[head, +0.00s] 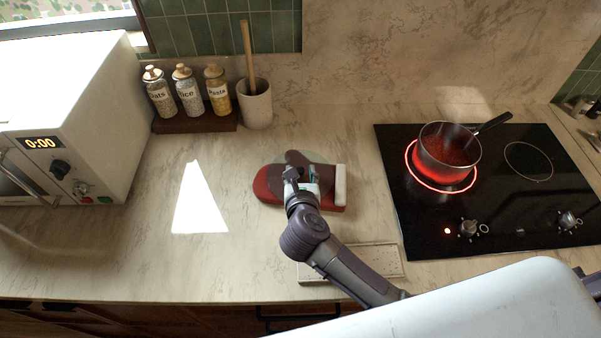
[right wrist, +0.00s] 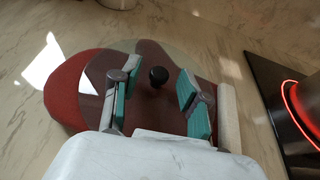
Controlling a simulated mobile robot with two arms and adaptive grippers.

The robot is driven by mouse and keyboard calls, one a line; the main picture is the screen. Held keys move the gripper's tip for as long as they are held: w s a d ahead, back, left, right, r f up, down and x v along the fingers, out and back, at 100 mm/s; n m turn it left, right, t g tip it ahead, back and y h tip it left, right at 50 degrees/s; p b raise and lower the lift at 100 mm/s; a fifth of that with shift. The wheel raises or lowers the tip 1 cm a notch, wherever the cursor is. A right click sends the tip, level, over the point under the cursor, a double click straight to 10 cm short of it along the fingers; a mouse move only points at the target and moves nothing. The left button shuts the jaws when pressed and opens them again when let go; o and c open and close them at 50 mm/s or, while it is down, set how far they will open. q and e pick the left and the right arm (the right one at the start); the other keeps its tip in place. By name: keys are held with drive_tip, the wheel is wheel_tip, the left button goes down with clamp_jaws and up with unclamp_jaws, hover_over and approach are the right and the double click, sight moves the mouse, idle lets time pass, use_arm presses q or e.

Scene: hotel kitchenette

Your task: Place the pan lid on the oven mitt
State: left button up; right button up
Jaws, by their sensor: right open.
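The red oven mitt (head: 268,187) lies flat on the counter, left of the stove, with a pale cuff (head: 340,184) at its right end. The clear glass pan lid (right wrist: 146,52) with a dark round knob (right wrist: 158,76) lies on the mitt, its rim reaching past the mitt's far edge in the right wrist view. My right gripper (head: 304,177) is over the lid. In the right wrist view my right gripper (right wrist: 158,97) is open, its green-padded fingers on either side of the knob and apart from it. My left gripper is not in view.
A pan of red sauce (head: 447,148) sits on a glowing burner of the black cooktop (head: 508,205). A pale tray (head: 375,260) lies below the mitt. A microwave (head: 90,110), jars (head: 187,92) and a utensil crock (head: 255,106) stand left. The counter left of the mitt is clear.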

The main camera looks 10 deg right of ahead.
drive_tip(key=shift+r, duration=0.15)
drive_tip(key=shift+s+a, duration=0.1)
drive_tip(key=shift+s, duration=0.05)
drive_tip(key=b+v, duration=0.2)
drive_tip(key=v, duration=0.9)
drive_tip(key=shift+s+r, duration=0.3)
